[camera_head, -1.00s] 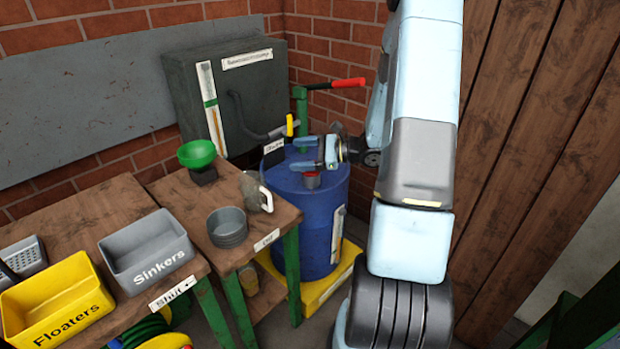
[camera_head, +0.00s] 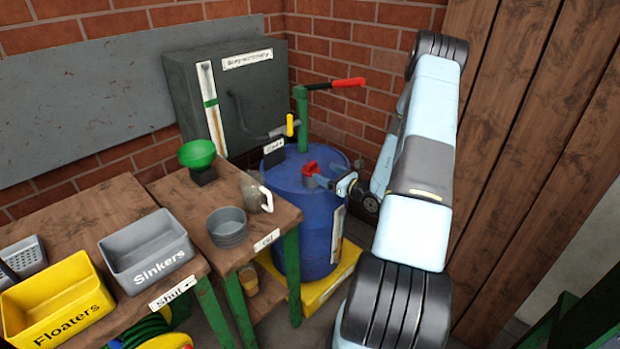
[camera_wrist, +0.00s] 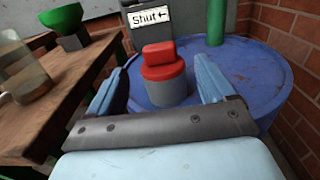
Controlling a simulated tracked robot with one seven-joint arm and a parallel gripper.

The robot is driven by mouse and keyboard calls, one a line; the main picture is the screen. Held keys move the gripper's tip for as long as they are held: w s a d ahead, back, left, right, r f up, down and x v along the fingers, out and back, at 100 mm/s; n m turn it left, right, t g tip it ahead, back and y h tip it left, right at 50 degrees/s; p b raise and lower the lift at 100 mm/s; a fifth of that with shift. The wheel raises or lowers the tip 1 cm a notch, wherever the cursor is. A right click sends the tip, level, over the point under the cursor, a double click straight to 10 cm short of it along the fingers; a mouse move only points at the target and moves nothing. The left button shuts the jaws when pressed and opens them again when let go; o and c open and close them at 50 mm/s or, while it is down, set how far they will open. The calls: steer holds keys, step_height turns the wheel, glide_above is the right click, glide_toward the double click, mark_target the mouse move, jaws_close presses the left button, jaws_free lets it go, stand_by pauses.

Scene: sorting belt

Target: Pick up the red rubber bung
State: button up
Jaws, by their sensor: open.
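The red rubber bung (camera_head: 310,167) sits in a short grey neck on top of the blue drum (camera_head: 308,222). In the wrist view the red bung (camera_wrist: 160,61) has a raised grip on a round cap, above the grey neck (camera_wrist: 167,92). My gripper (camera_head: 327,181) is open at the right of the bung in the head view. In the wrist view my gripper (camera_wrist: 161,75) has one blue finger on each side of the bung and neck, with gaps, and nothing is held.
A green pump post (camera_head: 302,120) with a red-ended handle rises behind the bung. A "Shut" label (camera_wrist: 149,18) stands behind it. A bench with a jug (camera_head: 255,196), a green funnel (camera_head: 197,153) and a grey bowl (camera_head: 228,227) is left of the drum.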

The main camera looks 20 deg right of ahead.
mark_target(313, 165)
steer(key=x, duration=0.4)
steer(key=shift+w+a, duration=0.1)
steer(key=shift+w, duration=0.1)
steer(key=shift+r+x, duration=0.15)
steer(key=shift+x, duration=1.25)
steer(key=shift+r+x, duration=0.2)
steer(key=shift+x, duration=1.15)
steer(key=c, duration=1.4)
